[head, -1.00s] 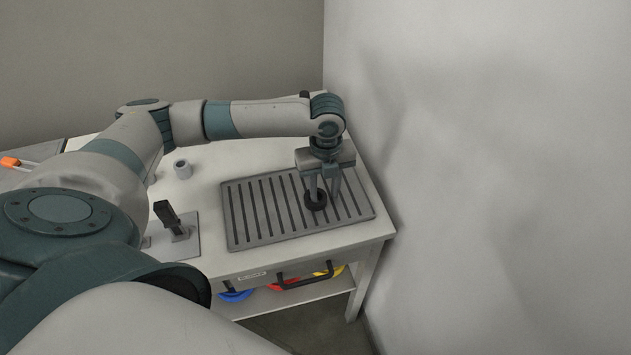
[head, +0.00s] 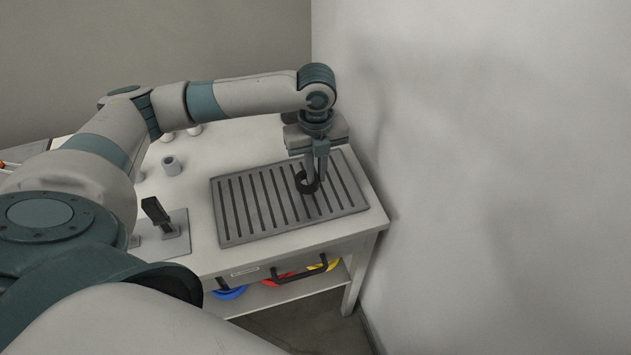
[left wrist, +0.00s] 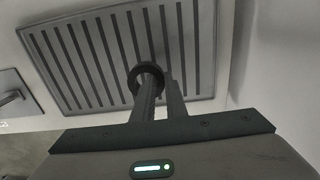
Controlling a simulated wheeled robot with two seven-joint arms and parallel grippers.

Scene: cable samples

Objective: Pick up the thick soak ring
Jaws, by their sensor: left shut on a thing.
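The thick soak ring is a small black ring (head: 307,183) over the right part of the grey slotted tray (head: 229,239). My left gripper (head: 314,178) points down from above and is shut on the ring's wall. In the left wrist view the dark ring (left wrist: 134,84) sits at the fingertips (left wrist: 156,84), with one finger passing through its opening. The slotted tray (left wrist: 205,104) lies behind it. The ring appears to be just above the tray; the exact gap is hard to tell. My right gripper is out of view.
A black lever on a grey plate (head: 180,247) stands left of the tray. A small grey cup (head: 171,166) stands behind it on the white table. A bare wall (head: 480,180) rises close on the right. Blue, red and yellow items lie on the shelf below.

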